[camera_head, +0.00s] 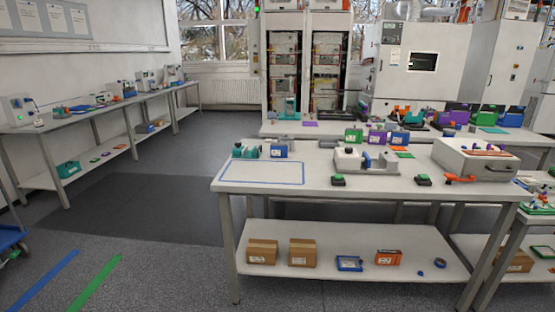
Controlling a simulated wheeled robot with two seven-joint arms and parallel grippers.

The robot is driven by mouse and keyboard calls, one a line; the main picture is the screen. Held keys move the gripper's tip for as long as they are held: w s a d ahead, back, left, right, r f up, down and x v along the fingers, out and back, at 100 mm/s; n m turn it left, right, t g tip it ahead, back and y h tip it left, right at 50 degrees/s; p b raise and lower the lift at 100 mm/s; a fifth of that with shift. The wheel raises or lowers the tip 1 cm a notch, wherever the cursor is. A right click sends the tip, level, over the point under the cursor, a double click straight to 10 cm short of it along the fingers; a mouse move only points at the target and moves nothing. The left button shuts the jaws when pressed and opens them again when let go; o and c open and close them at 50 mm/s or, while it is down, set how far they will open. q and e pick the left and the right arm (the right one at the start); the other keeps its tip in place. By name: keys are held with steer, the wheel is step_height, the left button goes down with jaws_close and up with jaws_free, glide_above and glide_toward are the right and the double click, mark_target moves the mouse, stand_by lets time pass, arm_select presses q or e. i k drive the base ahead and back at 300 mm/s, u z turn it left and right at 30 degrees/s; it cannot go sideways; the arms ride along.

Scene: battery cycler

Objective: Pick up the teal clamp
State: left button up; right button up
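A small teal clamp-like thing (250,151) lies near the back left corner of the near workbench (330,200), beside a blue box (279,149). It is small in the picture, so I cannot make out its jaws. Another teal thing (287,107) stands on the bench behind, and a teal one (69,169) sits on the lower shelf of the left bench. I cannot tell whether either is a clamp. Neither of my grippers shows in this view.
A blue-outlined rectangle (263,184) on the near bench is empty. A grey fixture (365,161) and a large grey box (475,160) stand to its right. Cardboard boxes (262,251) are on the lower shelf. The floor (140,205) left of the bench is clear.

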mark_target(255, 154)
steer(key=z, duration=0.9)
steer(key=i, duration=0.85)
steer(key=u, duration=0.55)
steer(key=i, duration=1)
steer(key=u, duration=0.85)
